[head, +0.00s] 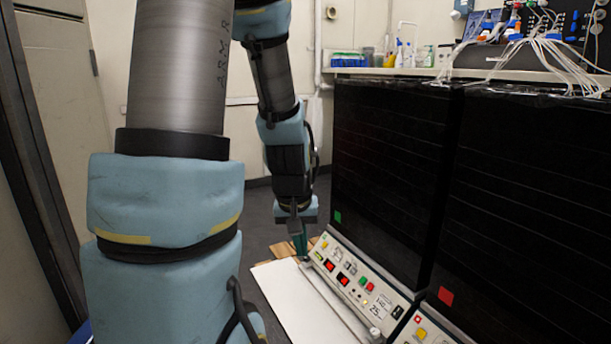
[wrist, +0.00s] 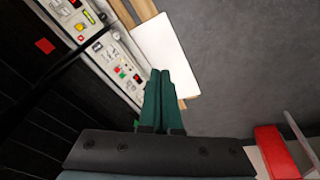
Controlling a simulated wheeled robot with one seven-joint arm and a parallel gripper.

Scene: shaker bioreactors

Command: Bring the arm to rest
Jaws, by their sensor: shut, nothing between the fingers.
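My arm hangs down in the left and middle of the head view. My gripper (head: 299,243) points downward at its end, close to the left end of a shaker's control panel (head: 352,281). In the wrist view my gripper (wrist: 165,72) shows as two green fingers lying together, shut and empty. The fingertips appear over the edge of a white board (wrist: 168,52); I cannot tell the height between them.
Two black-fronted shaker cabinets (head: 385,165) stand on the right, with a green and a red square on them. A shelf with bottles (head: 402,55) and cables is behind. A red object (wrist: 275,150) is at the wrist view's lower right. Grey floor (wrist: 235,70) is open beside the board.

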